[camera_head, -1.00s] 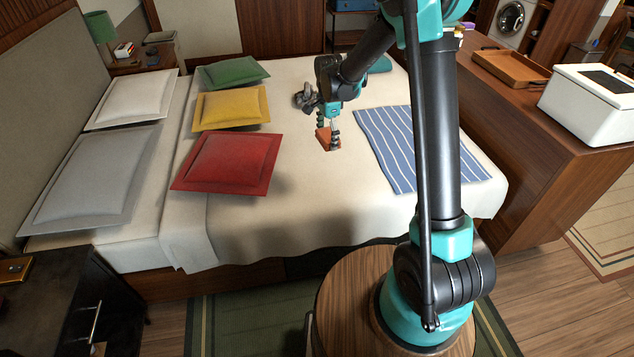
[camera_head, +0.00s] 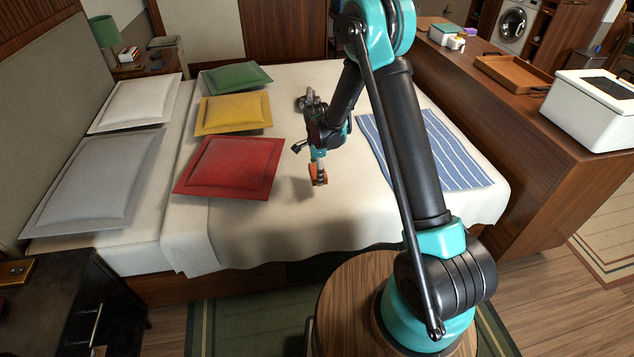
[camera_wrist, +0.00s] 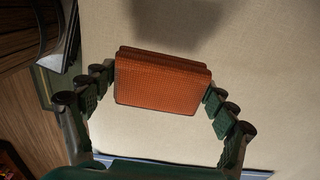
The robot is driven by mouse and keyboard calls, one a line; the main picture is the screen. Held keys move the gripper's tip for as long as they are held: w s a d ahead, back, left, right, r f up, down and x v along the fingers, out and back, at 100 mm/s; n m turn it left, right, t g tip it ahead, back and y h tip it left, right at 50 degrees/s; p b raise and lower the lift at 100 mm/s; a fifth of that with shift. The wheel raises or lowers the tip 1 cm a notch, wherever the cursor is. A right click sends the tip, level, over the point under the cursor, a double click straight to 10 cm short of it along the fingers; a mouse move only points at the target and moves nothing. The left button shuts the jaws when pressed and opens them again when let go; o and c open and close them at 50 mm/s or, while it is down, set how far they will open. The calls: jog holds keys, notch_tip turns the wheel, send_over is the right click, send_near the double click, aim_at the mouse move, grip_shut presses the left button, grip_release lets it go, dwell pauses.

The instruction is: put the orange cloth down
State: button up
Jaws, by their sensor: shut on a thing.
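The orange cloth (camera_head: 318,174) is a small folded pad with a woven texture. In the wrist view the orange cloth (camera_wrist: 162,82) sits between the two fingers of my gripper (camera_wrist: 160,90), which touch its left and right ends. My gripper (camera_head: 318,176) is shut on it, above the cream bedspread (camera_head: 330,215) near the middle of the bed. A dark shadow lies on the cream surface beyond the cloth in the wrist view, and the cloth looks raised off the bed. The cloth's far side is hidden.
A red pillow (camera_head: 230,167), a yellow pillow (camera_head: 233,115) and a green pillow (camera_head: 235,77) lie to the left. A blue striped cloth (camera_head: 440,150) lies to the right, partly behind my arm. Bare bedspread lies in front of my gripper. A wooden counter (camera_head: 520,120) stands beyond the bed's right side.

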jog(key=shift+f, duration=2.5)
jog(key=o, duration=1.4)
jog(key=shift+f, duration=0.1)
notch_tip(320, 180, up, 12)
jog(key=shift+d+r, duration=0.1)
jog(key=shift+r, duration=0.15)
